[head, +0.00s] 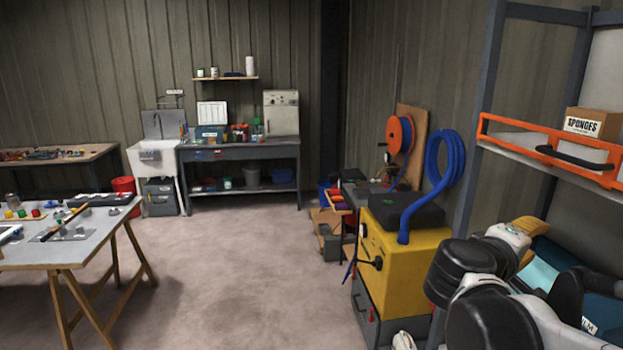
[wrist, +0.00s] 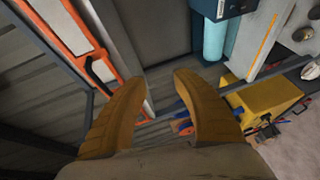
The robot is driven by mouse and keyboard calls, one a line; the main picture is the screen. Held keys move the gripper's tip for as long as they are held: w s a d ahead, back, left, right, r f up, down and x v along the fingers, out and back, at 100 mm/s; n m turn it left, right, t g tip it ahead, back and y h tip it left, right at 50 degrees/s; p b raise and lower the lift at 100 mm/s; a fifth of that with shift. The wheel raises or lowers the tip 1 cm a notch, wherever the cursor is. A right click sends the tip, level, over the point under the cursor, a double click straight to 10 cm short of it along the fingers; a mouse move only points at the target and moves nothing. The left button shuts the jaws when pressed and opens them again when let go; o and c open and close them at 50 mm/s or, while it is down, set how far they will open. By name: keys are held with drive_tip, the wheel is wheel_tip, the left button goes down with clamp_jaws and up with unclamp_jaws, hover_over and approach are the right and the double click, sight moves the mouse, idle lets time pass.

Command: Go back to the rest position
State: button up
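My gripper (wrist: 152,76) has two tan-orange fingers that stand apart in the wrist view, with nothing between them. In the head view, my arm is folded at the lower right, in front of the shelving, and a yellow-orange finger of my gripper (head: 530,226) shows beside it. The rest of the gripper is partly hidden by my arm there.
Close by on the right is a shelf rack with an orange-edged drawer (head: 550,150) and a sponges box (head: 590,123). A yellow cabinet (head: 405,255) with a blue hose (head: 447,165) stands ahead. A trestle table (head: 75,250) is at left. The middle floor is clear.

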drive_tip(key=s+a+f+m+y+b, duration=0.1)
drive_tip(key=s+a+f+y+b, duration=0.15)
drive_tip(key=f, duration=0.45)
drive_tip(key=s+a+f+m+y+b, duration=0.1)
drive_tip(key=s+a+f+y+b, duration=0.1)
drive_tip(key=a+f, duration=0.35)
drive_tip(key=s+a+f+y+b, duration=0.1)
drive_tip(key=s+f+y+b, duration=0.15)
drive_tip(key=f, duration=0.65)
drive_tip(key=s+a+f+m+y+b, duration=0.1)
drive_tip(key=s+a+f+y+b, duration=0.1)
drive_tip(key=a+f, duration=0.3)
drive_tip(key=s+a+f+m+y+b, duration=0.1)
drive_tip(key=s+a+f+y+b, duration=0.1)
drive_tip(key=a+f+y, duration=0.3)
drive_tip(key=a+b, duration=0.1)
drive_tip(key=a, duration=0.3)
drive_tip(key=shift+s+f+g, duration=0.15)
drive_tip(key=shift+f+g, duration=0.15)
drive_tip(key=shift+f, duration=0.1)
